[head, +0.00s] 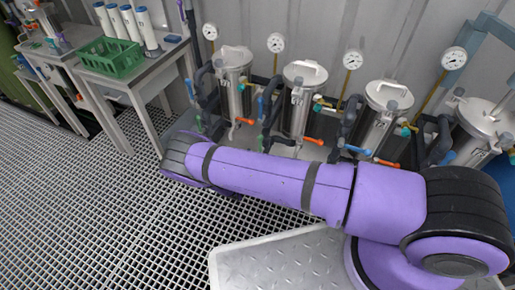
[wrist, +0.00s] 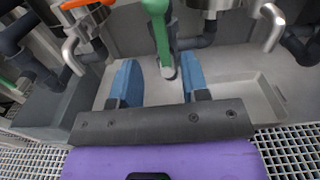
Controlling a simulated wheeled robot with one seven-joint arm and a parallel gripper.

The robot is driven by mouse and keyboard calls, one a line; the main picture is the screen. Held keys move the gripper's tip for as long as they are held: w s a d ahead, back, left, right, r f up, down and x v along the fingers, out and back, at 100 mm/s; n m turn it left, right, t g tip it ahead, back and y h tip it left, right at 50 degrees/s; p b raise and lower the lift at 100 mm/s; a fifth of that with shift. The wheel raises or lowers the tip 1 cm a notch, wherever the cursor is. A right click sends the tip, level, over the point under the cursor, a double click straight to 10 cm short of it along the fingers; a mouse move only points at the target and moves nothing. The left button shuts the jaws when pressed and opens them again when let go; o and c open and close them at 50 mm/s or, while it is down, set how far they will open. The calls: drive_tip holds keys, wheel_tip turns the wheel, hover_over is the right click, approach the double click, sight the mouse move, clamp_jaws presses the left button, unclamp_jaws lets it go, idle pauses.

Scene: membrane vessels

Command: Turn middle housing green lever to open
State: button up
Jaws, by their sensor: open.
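My gripper (wrist: 158,62) is open in the wrist view, with its two blue fingers apart and nothing clamped. A green lever (wrist: 159,28) comes down from the top of the wrist view, and its lower end appears between the fingertips. Neither finger visibly touches it, and I cannot tell the exact depth. In the head view several steel housings stand in a row, including one left of centre (head: 301,93) and one to its right (head: 383,115). My gripper is not visible in the head view. I cannot tell which housing the lever belongs to.
An orange lever (wrist: 71,51) and bent metal pipes (wrist: 272,27) flank the gripper in the wrist view. Grey trays lie below the pipework. A table with a green crate (head: 108,58) stands at the left. Open grating floor (head: 90,190) lies in front.

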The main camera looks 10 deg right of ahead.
drive_tip(key=shift+v, duration=1.75)
